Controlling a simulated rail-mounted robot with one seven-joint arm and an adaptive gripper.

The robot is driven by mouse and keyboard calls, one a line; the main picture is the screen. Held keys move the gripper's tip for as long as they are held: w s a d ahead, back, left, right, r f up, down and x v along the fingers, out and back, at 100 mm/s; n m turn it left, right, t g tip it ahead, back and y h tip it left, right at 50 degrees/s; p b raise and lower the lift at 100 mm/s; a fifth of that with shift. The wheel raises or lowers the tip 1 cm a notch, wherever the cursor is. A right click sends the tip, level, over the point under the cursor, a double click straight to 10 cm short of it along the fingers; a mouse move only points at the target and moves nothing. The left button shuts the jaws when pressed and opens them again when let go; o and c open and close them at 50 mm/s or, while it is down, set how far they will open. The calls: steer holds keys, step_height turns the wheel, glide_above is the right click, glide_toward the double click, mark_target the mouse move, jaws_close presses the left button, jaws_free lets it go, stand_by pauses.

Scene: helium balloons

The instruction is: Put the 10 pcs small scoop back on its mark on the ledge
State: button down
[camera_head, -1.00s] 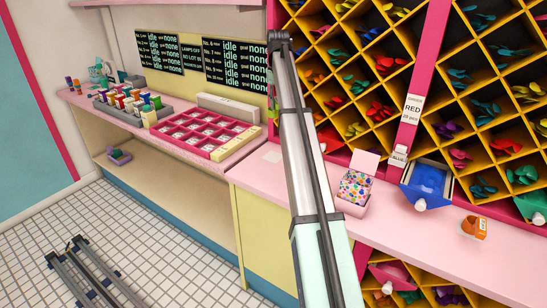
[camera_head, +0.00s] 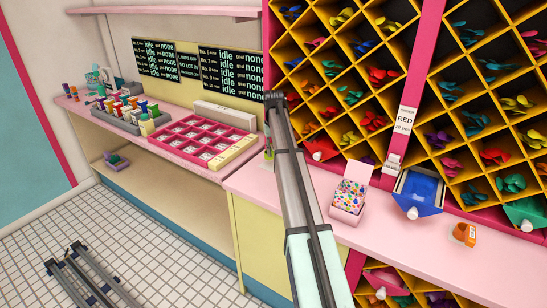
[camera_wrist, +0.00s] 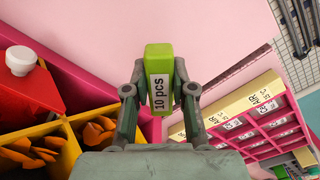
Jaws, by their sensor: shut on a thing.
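The small scoop (camera_wrist: 159,62) is a bright green block with a white "10 pcs" label. In the wrist view it stands between the fingertips of my gripper (camera_wrist: 160,92), which is shut on it. The pink ledge (camera_wrist: 225,25) fills the view behind the scoop; I cannot tell whether they touch. In the head view the ledge (camera_head: 440,235) runs along the front of the shelves. My arm hides most of the gripper there. No mark shows clearly on the ledge; it may be hidden by the scoop or arm.
A red bin (camera_wrist: 25,80) and yellow cells of orange balloons stand left in the wrist view. In the head view, a box of coloured dots (camera_head: 349,198), a blue bin (camera_head: 418,190) and an orange item (camera_head: 464,234) are right of my arm. A pink compartment tray (camera_head: 200,138) is left.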

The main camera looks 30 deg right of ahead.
steer(key=shift+f+p, duration=0.55)
steer(key=shift+f, duration=1.5)
steer(key=c, duration=1)
jaws_free()
steer(key=shift+o, duration=0.2)
step_height(320, 180, up, 12)
steer(key=b, duration=0.3)
steer(key=shift+s, duration=0.1)
